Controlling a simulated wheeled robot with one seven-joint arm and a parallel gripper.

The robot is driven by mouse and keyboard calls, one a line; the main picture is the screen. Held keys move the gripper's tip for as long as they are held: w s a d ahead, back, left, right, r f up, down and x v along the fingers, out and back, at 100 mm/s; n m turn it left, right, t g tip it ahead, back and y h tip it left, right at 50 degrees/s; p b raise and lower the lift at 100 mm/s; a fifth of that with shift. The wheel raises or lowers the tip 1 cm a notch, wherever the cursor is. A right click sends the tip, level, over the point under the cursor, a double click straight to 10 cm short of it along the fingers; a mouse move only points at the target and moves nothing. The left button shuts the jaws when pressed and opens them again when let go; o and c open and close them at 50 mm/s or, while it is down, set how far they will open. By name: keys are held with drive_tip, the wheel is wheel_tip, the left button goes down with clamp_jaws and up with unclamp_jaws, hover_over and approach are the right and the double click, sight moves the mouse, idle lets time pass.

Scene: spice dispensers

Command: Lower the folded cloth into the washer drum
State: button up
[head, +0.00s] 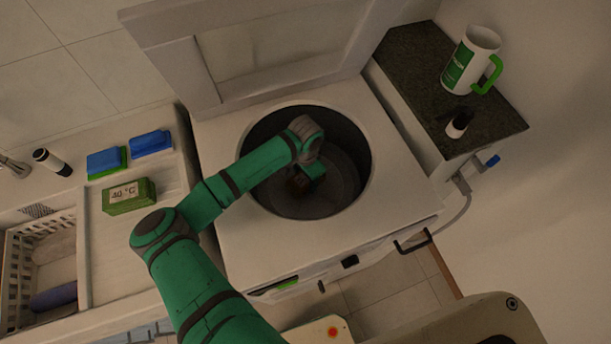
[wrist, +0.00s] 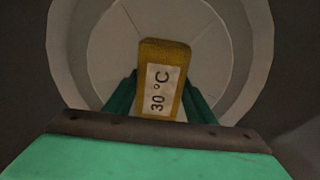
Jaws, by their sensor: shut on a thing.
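The folded cloth (wrist: 165,60) is yellow with a white "30 °C" label and shows upright in the wrist view. My gripper (wrist: 160,108) is shut on it, with one green finger on either side. In the head view my arm reaches over the rim of the open top-loading washer and my gripper (head: 303,178) is inside the round drum opening. The drum (head: 340,160) is dark grey there; its pale round floor (wrist: 110,45) shows behind the cloth in the wrist view. In the head view the cloth is mostly hidden and dark. I cannot tell whether it touches the drum floor.
The washer lid (head: 280,50) stands open behind the drum. On the left counter lie a green "40 °C" block (head: 129,196), blue folded cloths (head: 151,143) and a basket (head: 20,270). On the right dark counter stand a white-green mug (head: 470,62) and a small bottle (head: 459,124).

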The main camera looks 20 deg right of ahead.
drive_tip(key=o, duration=1.3)
wheel_tip(320, 180, up, 11)
drive_tip(key=shift+f, duration=0.15)
